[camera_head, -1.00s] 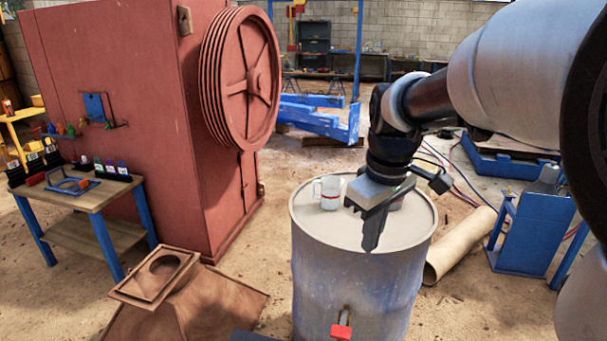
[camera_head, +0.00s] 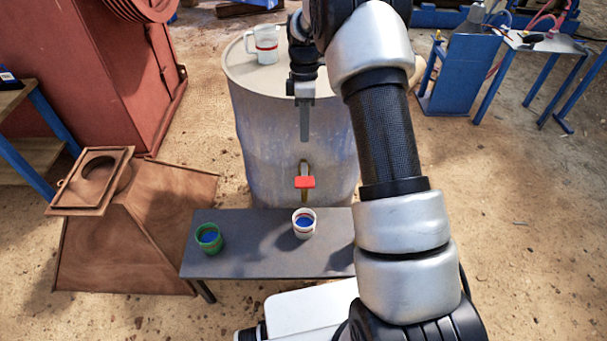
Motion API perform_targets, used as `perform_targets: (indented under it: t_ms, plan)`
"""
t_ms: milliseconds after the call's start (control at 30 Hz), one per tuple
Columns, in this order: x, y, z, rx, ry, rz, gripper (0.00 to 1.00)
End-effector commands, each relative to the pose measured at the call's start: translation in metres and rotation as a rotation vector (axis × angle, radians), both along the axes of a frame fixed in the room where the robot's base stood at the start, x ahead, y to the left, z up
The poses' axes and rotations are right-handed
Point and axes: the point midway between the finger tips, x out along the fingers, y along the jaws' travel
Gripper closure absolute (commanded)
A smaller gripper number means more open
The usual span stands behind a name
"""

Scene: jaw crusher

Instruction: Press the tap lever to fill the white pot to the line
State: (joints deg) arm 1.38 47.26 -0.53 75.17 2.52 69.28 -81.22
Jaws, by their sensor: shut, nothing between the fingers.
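The tap lever (camera_head: 305,182) is a red block on a brass tap on the front of the blue-grey drum (camera_head: 262,135). The white pot (camera_head: 304,223) stands upright on the low grey bench (camera_head: 262,262) below the tap, with blue liquid inside and a reddish band near its rim. Whether the liquid meets a line is too small to tell. My gripper (camera_head: 304,138) points down in front of the drum, above the tap lever and apart from it in the picture. Its fingers are together and empty.
A green pot (camera_head: 209,238) with blue liquid stands at the bench's left. A clear jug with a red band (camera_head: 264,44) stands on the drum top. A rusty hopper (camera_head: 130,225) is at left, a blue stand (camera_head: 460,70) at right.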

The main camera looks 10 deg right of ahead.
Motion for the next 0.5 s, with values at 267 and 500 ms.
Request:
perform_targets:
  t_ms: [267, 500]
  plan:
    - [0.0009, -0.0002, -0.0036, 0.003, 0.004, 0.009, 1.00]
    - [-0.0012, 0.0003, -0.0117, 0.002, 0.005, 0.008, 1.00]
